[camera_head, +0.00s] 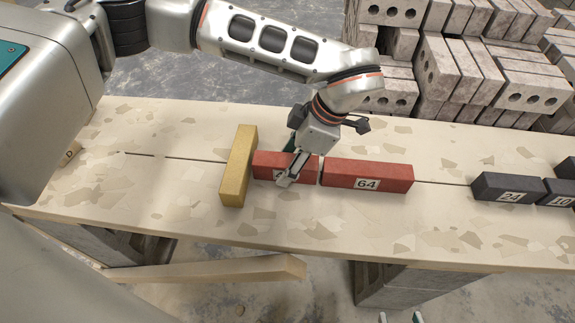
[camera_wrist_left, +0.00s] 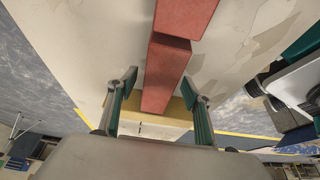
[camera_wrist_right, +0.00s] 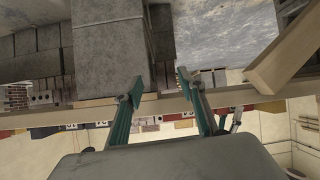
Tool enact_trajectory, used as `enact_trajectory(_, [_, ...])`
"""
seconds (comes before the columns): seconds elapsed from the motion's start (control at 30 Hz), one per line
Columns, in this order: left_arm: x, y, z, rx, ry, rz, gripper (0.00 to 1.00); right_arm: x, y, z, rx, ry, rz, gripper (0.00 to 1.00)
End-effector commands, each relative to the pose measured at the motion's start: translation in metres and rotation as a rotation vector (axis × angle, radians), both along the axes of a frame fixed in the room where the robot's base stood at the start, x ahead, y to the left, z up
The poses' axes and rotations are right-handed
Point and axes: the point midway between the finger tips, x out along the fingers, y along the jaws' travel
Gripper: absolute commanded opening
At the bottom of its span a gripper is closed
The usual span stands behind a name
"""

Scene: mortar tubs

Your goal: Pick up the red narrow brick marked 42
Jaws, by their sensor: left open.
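The red narrow brick (camera_head: 264,163) lies on the bench, its label partly hidden by my left gripper; only a "4" shows. My left gripper (camera_head: 288,178) is above it, pointing down. In the left wrist view, my left gripper (camera_wrist_left: 160,88) is open, with the red narrow brick (camera_wrist_left: 163,72) running between its spread fingers; I cannot tell whether they touch it. My right gripper (camera_wrist_right: 158,86) is open and empty in the right wrist view. Its fingertips (camera_head: 400,317) just show at the bottom of the head view.
A red brick marked 64 (camera_head: 390,178) lies end to end on the right, close by. A yellow brick (camera_head: 237,170) stands crosswise close on the left. Dark bricks marked 24 (camera_head: 490,188) and 10 (camera_head: 560,199) lie at the bench's right. Grey bricks (camera_head: 450,70) are stacked behind.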

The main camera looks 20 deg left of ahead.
Motion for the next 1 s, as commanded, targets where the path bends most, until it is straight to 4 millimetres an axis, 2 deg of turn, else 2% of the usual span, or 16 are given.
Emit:
enact_trajectory(0.03, [-0.003,0.003,-0.013,-0.001,0.010,0.000,0.50,-0.001,0.002,-0.002,0.009,0.003,-0.001,0.40])
enact_trajectory(0.1, [-0.003,0.005,-0.018,-0.001,0.008,0.000,0.50,0.001,0.004,0.000,0.017,-0.001,-0.002,0.40])
enact_trajectory(0.4, [-0.002,0.006,-0.018,-0.001,-0.003,0.000,0.50,0.003,0.005,0.004,0.025,-0.010,-0.003,0.40])
enact_trajectory(0.47, [-0.002,0.006,-0.018,-0.001,-0.003,0.000,0.37,0.003,0.005,0.005,0.025,-0.011,-0.003,0.40])
enact_trajectory(0.6, [-0.002,0.006,-0.018,-0.001,-0.001,0.000,0.01,0.003,0.005,0.005,0.025,-0.011,-0.003,0.40])
enact_trajectory(0.87, [-0.002,0.006,-0.017,-0.002,-0.001,0.000,0.00,0.003,0.005,0.005,0.025,-0.011,-0.003,0.40])
enact_trajectory(1.0, [-0.001,0.006,-0.009,-0.001,-0.004,-0.001,0.00,0.005,0.005,0.009,0.023,-0.020,-0.003,0.40])
